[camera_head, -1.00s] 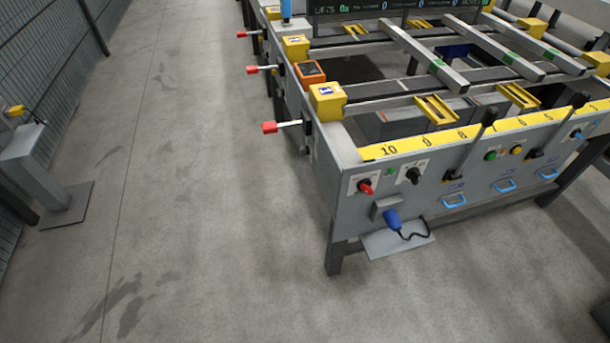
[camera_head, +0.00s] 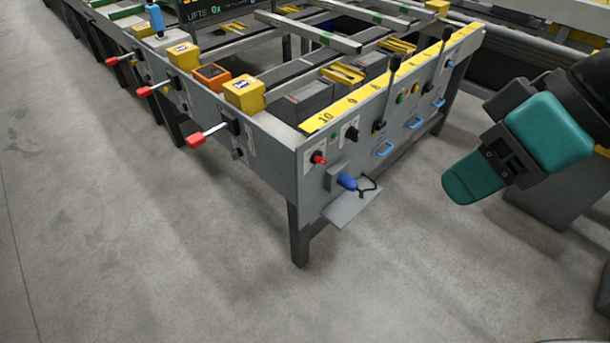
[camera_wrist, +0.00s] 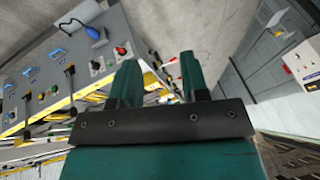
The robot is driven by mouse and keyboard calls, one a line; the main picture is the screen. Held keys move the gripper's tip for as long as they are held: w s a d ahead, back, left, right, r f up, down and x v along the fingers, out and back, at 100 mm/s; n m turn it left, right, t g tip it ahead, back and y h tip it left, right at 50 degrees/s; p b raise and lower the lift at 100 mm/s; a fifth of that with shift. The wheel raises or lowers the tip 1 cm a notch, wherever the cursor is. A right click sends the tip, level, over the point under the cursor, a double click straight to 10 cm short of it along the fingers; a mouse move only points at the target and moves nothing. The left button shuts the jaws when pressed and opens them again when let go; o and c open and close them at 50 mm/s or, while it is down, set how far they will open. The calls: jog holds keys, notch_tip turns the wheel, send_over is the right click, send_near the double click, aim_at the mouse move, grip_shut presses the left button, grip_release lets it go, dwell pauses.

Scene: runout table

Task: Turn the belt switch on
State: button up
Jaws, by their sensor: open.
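The grey end panel (camera_head: 300,180) of the runout table carries the controls. A red rotary knob on a white plate (camera_head: 319,158) sits near its left corner, with a black rotary knob (camera_head: 352,133) to its right. Labels are too small to read, so I cannot tell which control is the belt switch. In the wrist view the panel is at upper left, with the red knob (camera_wrist: 121,51) and black knob (camera_wrist: 95,66). My teal gripper (camera_head: 465,180) is right of the panel, apart from it. Its two fingers (camera_wrist: 158,72) are open with nothing between them.
A blue plug with a black cable (camera_head: 347,182) is below the red knob, above a small shelf (camera_head: 350,206). Black levers (camera_head: 394,75), blue handles (camera_head: 384,149) and green and yellow buttons line the panel. Red-tipped levers (camera_head: 195,139) stick out left. The floor in front is clear.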

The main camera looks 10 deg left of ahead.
jog(key=w+a+f+n+t+y+b, duration=0.25)
jog(key=w+f+b, duration=0.35)
jog(key=f+b, duration=0.5)
jog(key=w+a+f+n+t+y+b, duration=0.2)
jog(key=w+f+n+y+b, duration=0.3)
jog(key=f+b, duration=0.7)
jog(key=n+t+y+b, duration=0.1)
jog(key=n+t+b, duration=0.35)
jog(key=b, duration=1.95)
send_near(324, 162)
jog(key=shift+m+t, duration=0.6)
jog(key=b+x, duration=0.1)
jog(key=x, duration=0.2)
jog(key=b+x, duration=0.1)
jog(key=x, duration=0.2)
jog(key=b+x, duration=0.1)
jog(key=x, duration=0.2)
jog(key=shift+a+f, duration=0.25)
jog(key=shift+a, duration=0.3)
grip_shut()
